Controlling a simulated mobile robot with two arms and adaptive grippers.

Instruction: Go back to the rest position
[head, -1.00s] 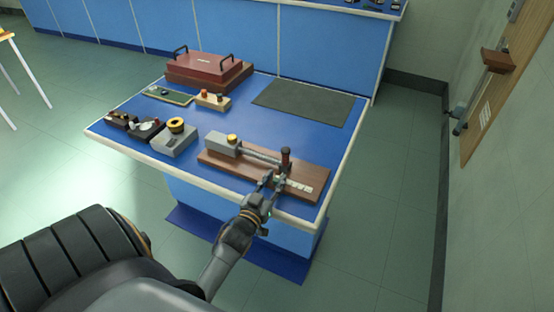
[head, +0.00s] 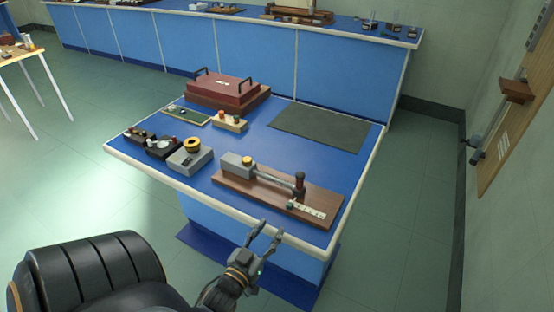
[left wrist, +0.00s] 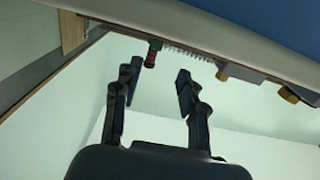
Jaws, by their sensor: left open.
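My left gripper (head: 267,231) is open and empty in the head view, at the front edge of the blue bench (head: 150,172). It is apart from the wooden-base instrument (head: 232,188), which has a grey block, a rod, an upright dark post with a red-brown top and a white scale strip. In the left wrist view the open fingers (left wrist: 155,80) show with nothing between them. The instrument's red and green post (left wrist: 152,55) is beyond them, near the fingertips. My right gripper is in neither view.
On the bench stand a grey box with a yellow ring (head: 190,160), small dark devices (head: 160,148), a dark red case (head: 228,92) and a dark mat (head: 320,128). A second blue bench (head: 255,55) runs along the back.

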